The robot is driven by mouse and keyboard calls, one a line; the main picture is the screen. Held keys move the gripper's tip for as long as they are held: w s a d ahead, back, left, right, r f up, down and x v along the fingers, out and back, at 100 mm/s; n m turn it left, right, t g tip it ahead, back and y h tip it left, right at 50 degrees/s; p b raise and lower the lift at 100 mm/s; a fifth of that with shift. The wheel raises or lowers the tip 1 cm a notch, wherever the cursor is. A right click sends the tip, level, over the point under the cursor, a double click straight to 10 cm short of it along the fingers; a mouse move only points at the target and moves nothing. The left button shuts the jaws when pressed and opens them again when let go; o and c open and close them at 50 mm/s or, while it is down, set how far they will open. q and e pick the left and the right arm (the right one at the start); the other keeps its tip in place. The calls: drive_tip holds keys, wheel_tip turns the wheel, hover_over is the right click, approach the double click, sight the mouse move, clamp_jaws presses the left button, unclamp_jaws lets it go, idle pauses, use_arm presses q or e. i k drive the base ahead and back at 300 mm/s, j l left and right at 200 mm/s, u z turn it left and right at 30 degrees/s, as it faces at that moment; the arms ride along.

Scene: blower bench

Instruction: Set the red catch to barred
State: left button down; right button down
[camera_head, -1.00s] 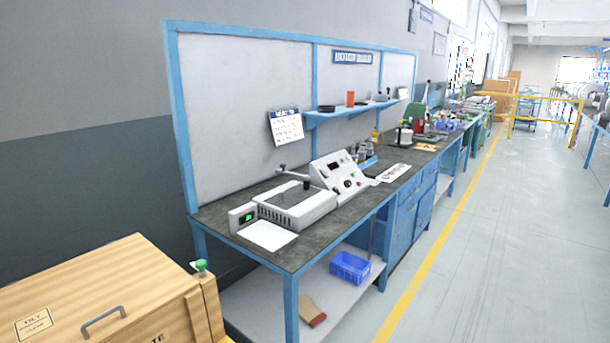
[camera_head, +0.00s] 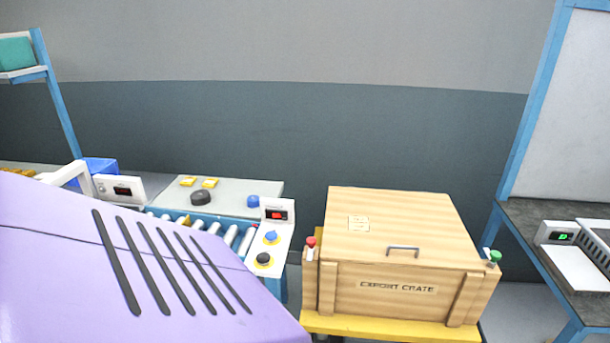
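The red catch (camera_head: 311,243) is a small red knob on a pale stem at the upper left front corner of the wooden export crate (camera_head: 375,285). Its setting is too small to read. A matching green catch (camera_head: 494,256) sits at the crate's right front corner. The crate's lid (camera_head: 400,220) is down and has a grey handle (camera_head: 403,248). Neither of my grippers is in view.
The crate stands on a yellow base (camera_head: 390,328). A large purple slotted housing (camera_head: 130,250) fills the left foreground. Behind it are a roller conveyor (camera_head: 230,236) and a control panel (camera_head: 272,240). A dark-topped bench (camera_head: 530,215) stands at the right.

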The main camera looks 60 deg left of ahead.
sight(311, 241)
drive_tip(key=u, duration=1.55)
